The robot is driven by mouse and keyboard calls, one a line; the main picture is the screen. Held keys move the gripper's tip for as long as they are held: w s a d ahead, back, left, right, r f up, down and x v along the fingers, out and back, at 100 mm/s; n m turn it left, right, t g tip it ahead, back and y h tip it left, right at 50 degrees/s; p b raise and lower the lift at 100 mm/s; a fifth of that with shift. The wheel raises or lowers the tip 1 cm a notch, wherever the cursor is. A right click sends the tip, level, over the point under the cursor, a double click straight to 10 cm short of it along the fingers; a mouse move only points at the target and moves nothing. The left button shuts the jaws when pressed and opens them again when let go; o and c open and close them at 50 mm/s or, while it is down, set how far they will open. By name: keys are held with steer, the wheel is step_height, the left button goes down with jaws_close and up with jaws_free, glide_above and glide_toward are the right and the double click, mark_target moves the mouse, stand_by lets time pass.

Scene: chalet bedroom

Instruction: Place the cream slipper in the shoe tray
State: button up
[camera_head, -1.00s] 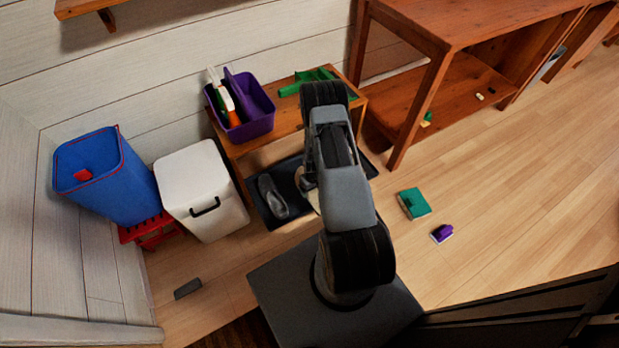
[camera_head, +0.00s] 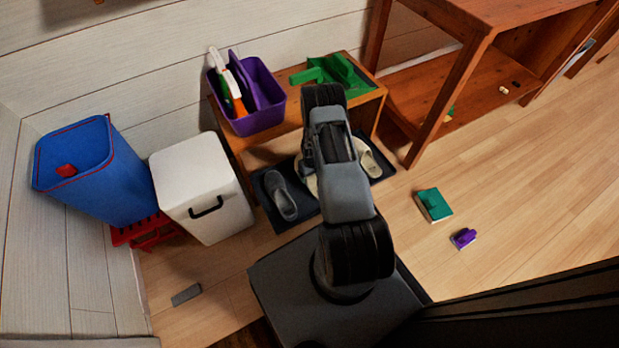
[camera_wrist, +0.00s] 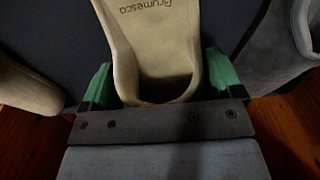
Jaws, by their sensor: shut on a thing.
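The cream slipper (camera_wrist: 155,40) is between the green fingertips of my gripper (camera_wrist: 160,85), which is shut on its heel end. In the head view, part of this slipper (camera_head: 309,183) shows left of my arm, over the dark shoe tray (camera_head: 306,207); my arm hides the rest and the fingertips. Whether it touches the tray I cannot tell. A second cream slipper (camera_head: 371,160) lies at the tray's right end; it also shows at the left edge of the wrist view (camera_wrist: 25,88). A grey slipper (camera_head: 281,196) lies at the tray's left end.
A wooden bench (camera_head: 232,140) stands over the tray's back, bearing a purple caddy (camera_head: 262,118) and a green dustpan (camera_head: 345,72). A white bin (camera_head: 203,185) is close left. A green item (camera_head: 434,205) and a purple brush (camera_head: 463,238) lie on the floor at right.

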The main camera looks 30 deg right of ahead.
mark_target(311, 177)
steer(key=f+b, duration=0.2)
steer(key=f, duration=0.1)
steer(key=shift+w+f, duration=0.3)
steer(key=shift+w, duration=0.05)
steer(key=shift+d+f, duration=0.1)
steer(key=shift+f, duration=0.15)
steer(key=o, duration=0.7)
steer(key=shift+o, duration=0.2)
step_height(311, 177, up, 12)
steer(key=p, duration=0.5)
steer(key=shift+s, duration=0.1)
